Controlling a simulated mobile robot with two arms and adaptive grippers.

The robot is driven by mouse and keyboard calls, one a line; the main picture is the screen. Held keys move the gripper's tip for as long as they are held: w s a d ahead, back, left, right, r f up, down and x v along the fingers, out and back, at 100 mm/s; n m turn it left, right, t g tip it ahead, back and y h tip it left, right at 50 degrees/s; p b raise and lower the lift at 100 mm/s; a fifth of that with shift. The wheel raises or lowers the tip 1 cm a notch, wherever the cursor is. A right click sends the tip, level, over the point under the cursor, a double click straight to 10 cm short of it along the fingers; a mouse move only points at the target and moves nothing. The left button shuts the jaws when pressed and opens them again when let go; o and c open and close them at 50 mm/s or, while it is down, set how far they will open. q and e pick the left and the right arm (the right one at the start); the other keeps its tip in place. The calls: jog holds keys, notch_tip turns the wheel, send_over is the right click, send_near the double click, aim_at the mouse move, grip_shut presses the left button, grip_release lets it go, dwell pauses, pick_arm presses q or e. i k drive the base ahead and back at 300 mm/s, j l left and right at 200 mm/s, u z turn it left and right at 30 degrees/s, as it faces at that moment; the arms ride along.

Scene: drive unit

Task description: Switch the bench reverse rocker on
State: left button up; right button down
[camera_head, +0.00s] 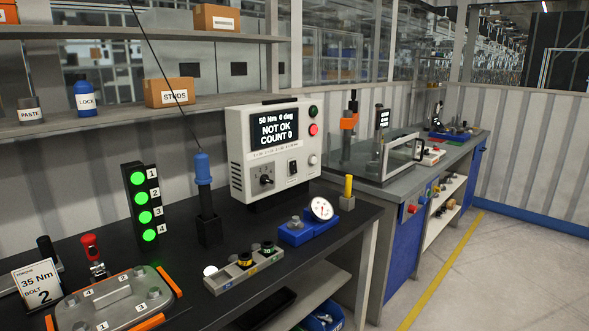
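A white control box (238,150) stands at the back of the black bench. Its screen (273,126) reads "50 Nm 0 deg, NOT OK, COUNT 0". A small black rocker switch (292,168) is on the box's lower front, right of a black rotary knob (266,181). The rocker's markings and position are too small to tell. A green button (313,109), a red button (313,130) and a pale round knob (312,160) line the box's right side. Neither gripper is in view.
On the black bench (345,225) are a blue-topped tool (204,185) on a cable, a light tower (143,205) with green lamps, a socket rail (245,265), a dial gauge (321,208) on a blue block and a yellow-topped post (348,190). A shelf (90,120) runs above, left.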

aim_at(293, 168)
jog(key=i+l+u, duration=0.4)
jog(key=i+l, duration=0.3)
jog(key=i, duration=0.35)
jog(key=i+l+u, duration=0.35)
jog(key=i+l, duration=0.6)
